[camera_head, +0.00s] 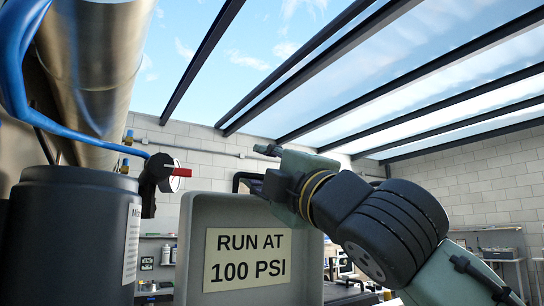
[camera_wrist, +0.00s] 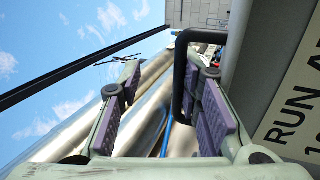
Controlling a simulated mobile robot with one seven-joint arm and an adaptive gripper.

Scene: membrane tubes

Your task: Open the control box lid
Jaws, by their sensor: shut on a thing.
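The control box lid (camera_head: 303,258) is a grey panel with a raised rim and a label (camera_head: 247,258) reading "RUN AT 100 PSI". It stands roughly upright in the head view, and its grey side also shows at the right of the wrist view (camera_wrist: 262,65). A black bar handle (camera_wrist: 180,75) is on it, partly visible behind its top edge in the head view (camera_head: 238,178). My gripper (camera_head: 268,168) is at the lid's top edge, shut on the handle. In the wrist view the handle lies between the purple finger pads (camera_wrist: 170,105), nearer the right one. The rest of the box is hidden.
A large metal tube (camera_head: 95,75) with blue hose runs down the left. A dark canister (camera_head: 75,235) and a red-handled valve (camera_head: 180,172) stand left of the lid. Equipment benches (camera_head: 500,255) are at the back right.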

